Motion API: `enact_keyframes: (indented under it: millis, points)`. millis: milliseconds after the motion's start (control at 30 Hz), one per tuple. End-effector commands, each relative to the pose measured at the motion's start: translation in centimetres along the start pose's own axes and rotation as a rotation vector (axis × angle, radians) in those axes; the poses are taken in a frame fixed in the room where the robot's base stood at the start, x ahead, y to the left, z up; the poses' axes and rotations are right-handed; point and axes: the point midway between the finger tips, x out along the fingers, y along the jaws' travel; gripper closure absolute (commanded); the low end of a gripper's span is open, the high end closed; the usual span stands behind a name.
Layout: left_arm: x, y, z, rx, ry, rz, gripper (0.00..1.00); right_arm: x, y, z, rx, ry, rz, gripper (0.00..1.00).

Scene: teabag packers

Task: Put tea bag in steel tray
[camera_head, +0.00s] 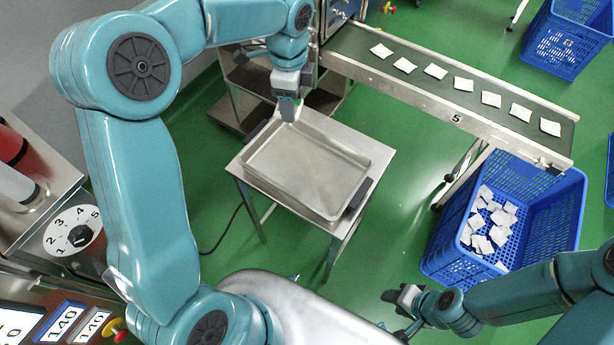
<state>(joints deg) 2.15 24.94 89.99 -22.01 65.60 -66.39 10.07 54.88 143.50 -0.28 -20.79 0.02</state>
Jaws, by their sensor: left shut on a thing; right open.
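The steel tray (305,168) lies on a small steel table in the middle and looks empty inside. My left gripper (288,98) is shut on a pale tea bag (287,113), which hangs over the tray's far left corner; I cannot tell whether it touches the tray. Other white tea bags lie in a row on the conveyor, one of them here (436,71). My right gripper (398,297) is open and apart from everything, low at the front right, over the green floor.
The conveyor (450,115) runs from behind the tray to the right. A blue crate (557,213) with several tea bags stands below its right end. Another blue crate (567,40) is at the far right. A machine panel with a dial (72,231) is at the left.

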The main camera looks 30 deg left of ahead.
Motion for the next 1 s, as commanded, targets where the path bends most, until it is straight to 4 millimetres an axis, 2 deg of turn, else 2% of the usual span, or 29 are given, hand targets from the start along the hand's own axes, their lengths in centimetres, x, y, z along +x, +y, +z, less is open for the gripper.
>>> enact_keyframes:
  millis: [33,100,267,367,800,900,1000]
  points:
    - [0.9,-0.3,0.8,0.084,0.001,-0.003,0.7,1.4,0.5,0.0,0.0,0.0,0.0,0.57]
    - [1.0,-0.5,1.5,0.202,0.002,-0.003,0.7,2.0,0.7,-0.1,0.0,0.0,0.0,0.57]
    - [1.0,-0.8,2.5,0.364,0.005,-0.002,0.7,2.7,1.0,-0.1,0.0,0.0,0.0,0.57]
    - [2.0,-0.8,2.6,0.399,0.005,0.0,0.7,2.9,1.0,-0.1,0.0,0.001,0.0,0.57]
    - [14.2,-0.8,2.4,0.406,0.005,0.004,0.7,3.9,1.4,-0.1,0.0,0.0,0.0,0.57]
    - [15.7,-0.9,2.4,0.405,0.006,0.0,0.7,3.9,1.4,-0.1,0.0,0.0,0.0,0.57]
    - [16.5,-0.9,2.4,0.404,0.005,-0.001,0.7,4.0,1.4,-0.1,0.0,0.0,0.0,0.57]
